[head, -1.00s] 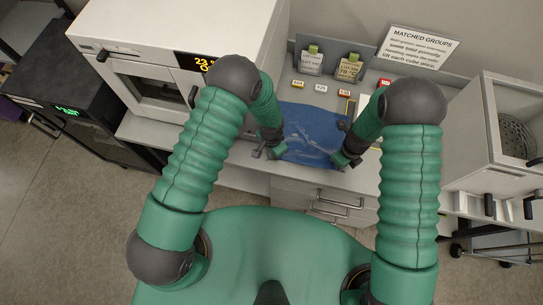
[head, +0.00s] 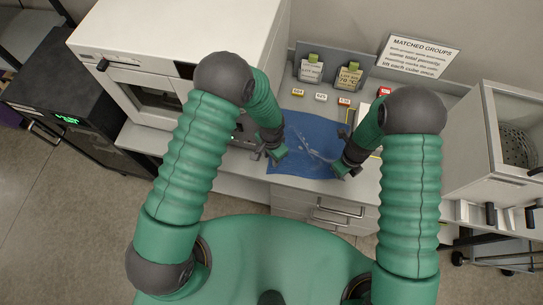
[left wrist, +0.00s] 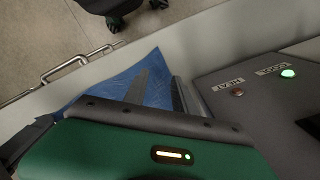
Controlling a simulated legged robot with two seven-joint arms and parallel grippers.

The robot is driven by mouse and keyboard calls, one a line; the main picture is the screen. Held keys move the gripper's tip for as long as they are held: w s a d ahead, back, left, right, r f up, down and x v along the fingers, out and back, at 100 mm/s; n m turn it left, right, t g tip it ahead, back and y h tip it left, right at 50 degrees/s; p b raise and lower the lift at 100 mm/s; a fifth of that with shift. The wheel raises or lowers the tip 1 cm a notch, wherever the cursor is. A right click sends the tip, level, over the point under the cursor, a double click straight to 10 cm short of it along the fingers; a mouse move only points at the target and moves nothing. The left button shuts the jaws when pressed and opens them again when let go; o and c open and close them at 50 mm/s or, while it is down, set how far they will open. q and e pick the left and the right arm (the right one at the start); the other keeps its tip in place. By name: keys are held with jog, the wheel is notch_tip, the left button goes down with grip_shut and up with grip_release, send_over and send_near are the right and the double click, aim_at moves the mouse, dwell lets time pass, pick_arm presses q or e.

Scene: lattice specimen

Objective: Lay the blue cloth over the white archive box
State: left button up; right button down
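The blue cloth (head: 310,133) lies spread on the pale bench between my two arms, with light creases across its middle. Its near left corner shows below my left gripper. My left gripper (head: 270,157) is at the cloth's left edge; its two fingers stand apart. In the left wrist view the fingers (left wrist: 160,88) have blue cloth (left wrist: 113,78) showing between and beside them, with no clear grip on it. My right gripper (head: 347,172) is at the cloth's near right corner; its finger gap is unclear. I cannot make out the white archive box; my right arm hides part of the bench.
A white oven-like unit (head: 180,45) stands left of the cloth, a white cabinet (head: 490,140) at the right. A sign (head: 418,56) is at the back. Drawers (head: 325,205) are under the bench's front edge.

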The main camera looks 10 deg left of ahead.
aim_at(271, 166)
pick_arm(q)
jog(key=o, duration=0.4)
jog(key=shift+s, duration=0.1)
jog(key=shift+w+r, duration=0.1)
jog(key=shift+w, duration=0.15)
jog(key=w+d+r+g+y, duration=0.2)
jog(key=w+d+r+g, duration=0.1)
jog(key=r, duration=0.1)
jog(key=x, duration=0.8)
jog(key=shift+a+f, duration=0.15)
jog(key=shift+a, duration=0.3)
jog(key=shift+s+f, duration=0.25)
jog(key=shift+f, duration=0.2)
jog(key=shift+c, duration=0.3)
